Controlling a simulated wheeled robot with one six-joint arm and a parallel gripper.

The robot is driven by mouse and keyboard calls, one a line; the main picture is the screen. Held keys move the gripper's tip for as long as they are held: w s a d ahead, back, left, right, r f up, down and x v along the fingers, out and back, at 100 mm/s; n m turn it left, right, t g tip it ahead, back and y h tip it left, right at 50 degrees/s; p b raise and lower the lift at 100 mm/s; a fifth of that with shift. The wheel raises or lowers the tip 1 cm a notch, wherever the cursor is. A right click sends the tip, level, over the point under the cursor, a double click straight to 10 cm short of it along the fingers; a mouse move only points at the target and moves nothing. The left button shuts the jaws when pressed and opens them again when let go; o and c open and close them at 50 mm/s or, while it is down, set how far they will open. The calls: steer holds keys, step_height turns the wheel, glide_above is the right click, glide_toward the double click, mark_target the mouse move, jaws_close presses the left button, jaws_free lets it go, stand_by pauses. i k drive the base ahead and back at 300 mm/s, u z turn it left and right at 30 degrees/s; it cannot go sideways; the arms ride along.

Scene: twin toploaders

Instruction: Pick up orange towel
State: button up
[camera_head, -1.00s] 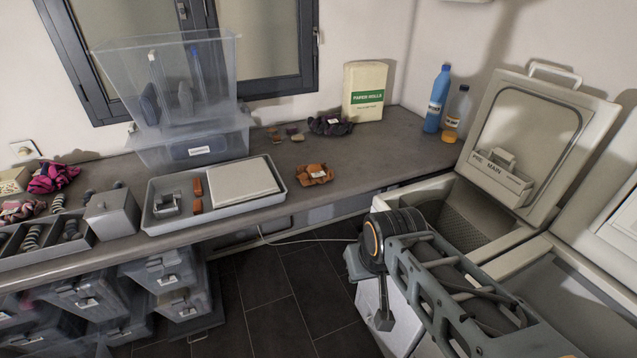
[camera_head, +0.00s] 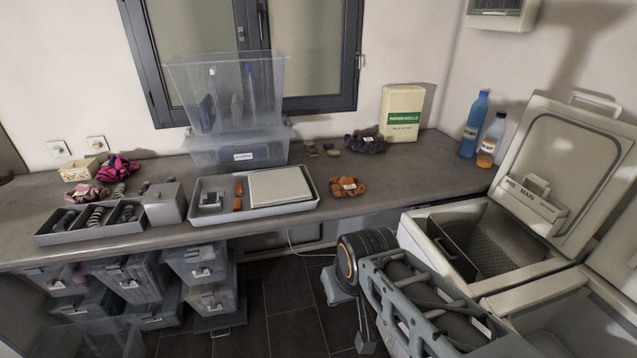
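The orange towel (camera_head: 348,188) is a small crumpled cloth with a white label. It lies on the grey countertop near its front edge, just right of the shallow grey tray. My arm reaches in from the lower right, and its dark round joint is below and in front of the towel. A narrow grey part at the arm's end, seemingly my gripper (camera_head: 365,343), hangs low in front of the counter, apart from the towel. Most of it is hidden behind the arm, so I cannot see whether it is open or shut.
The grey tray (camera_head: 213,217) holds a white slab and small items. Two bottles (camera_head: 474,124) are at right. Counter right of the towel is clear.

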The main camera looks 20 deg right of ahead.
mark_target(344, 186)
steer(key=z, duration=0.1)
steer(key=i, duration=0.85)
steer(key=z, duration=0.6)
